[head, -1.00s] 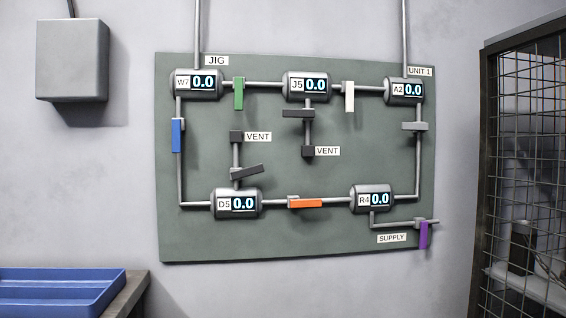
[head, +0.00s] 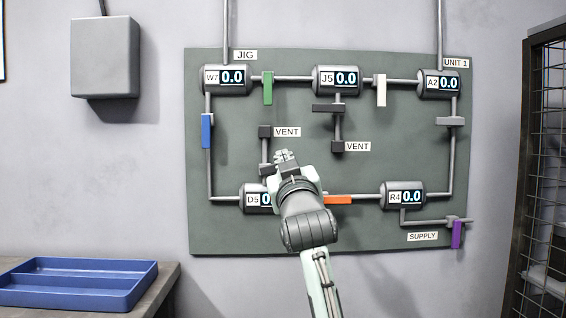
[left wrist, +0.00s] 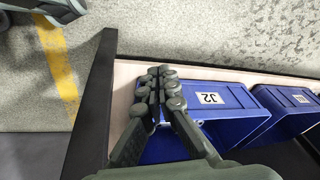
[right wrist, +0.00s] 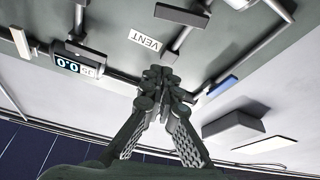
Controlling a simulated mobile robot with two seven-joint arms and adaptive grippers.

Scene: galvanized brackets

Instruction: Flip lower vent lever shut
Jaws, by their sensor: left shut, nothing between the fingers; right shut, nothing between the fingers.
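The lower vent lever (head: 266,170) is the dark lever on the short pipe above gauge D5 (head: 251,198). In the head view my right gripper hides most of it; in the right wrist view the lever (right wrist: 181,14) lies across its pipe, beyond the fingertips. The vent's dark end block (head: 265,131) has a VENT label (head: 287,132) beside it. My right gripper (head: 283,156), fingers shut and empty, is in front of the panel by this lever; contact cannot be told. My left gripper (left wrist: 157,84) is shut and empty, above blue bins.
Near my right arm are the orange lever (head: 338,200), green lever (head: 268,88) and upper vent lever (head: 327,108). Other levers are blue (head: 206,131), white (head: 381,90) and purple (head: 456,235). A blue tray (head: 78,296) sits lower left; a mesh cage (head: 540,170) stands right.

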